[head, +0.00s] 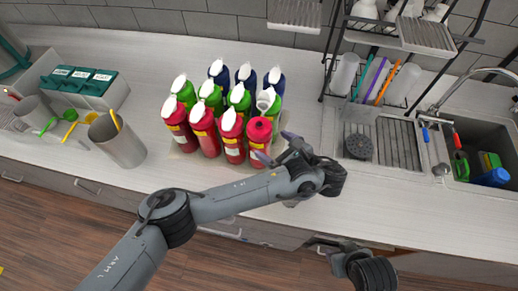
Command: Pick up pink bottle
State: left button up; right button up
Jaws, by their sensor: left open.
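Several pink-red bottles stand upright in the front row of a bottle group on the counter. The rightmost pink bottle (259,131) shows a pink-red top; the others, such as the one beside it (232,142), have white tops. My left gripper (276,148) is open at the right side of the rightmost pink bottle, with its fingers pointing towards it. One finger overlaps the bottle's lower part in the picture; I cannot tell whether it touches. My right gripper (330,246) is partly visible low at the right, over the counter's front edge, away from the bottles.
Green bottles (211,96) and dark blue bottles (219,72) stand close behind the pink ones. A metal cup (118,142) stands to the left. A drying rack (385,135) and a sink (480,150) are at the right. The counter left of the bottles has free room.

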aim_at(268, 144)
pick_arm(q)
jog(key=shift+w+a+f+b, duration=0.2)
jog(key=shift+w+a+b, duration=0.1)
jog(key=shift+w+b, duration=0.05)
jog(key=shift+w+a+f+b, duration=0.2)
jog(key=shift+f+b, duration=0.2)
jog(key=shift+b, duration=0.3)
jog(key=x, duration=0.3)
jog(key=shift+w+a+f, duration=0.15)
jog(key=shift+a, duration=0.1)
jog(key=shift+w+a+f, duration=0.15)
jog(key=shift+w+a, duration=0.05)
jog(key=shift+w, duration=0.1)
jog(key=c, duration=1.3)
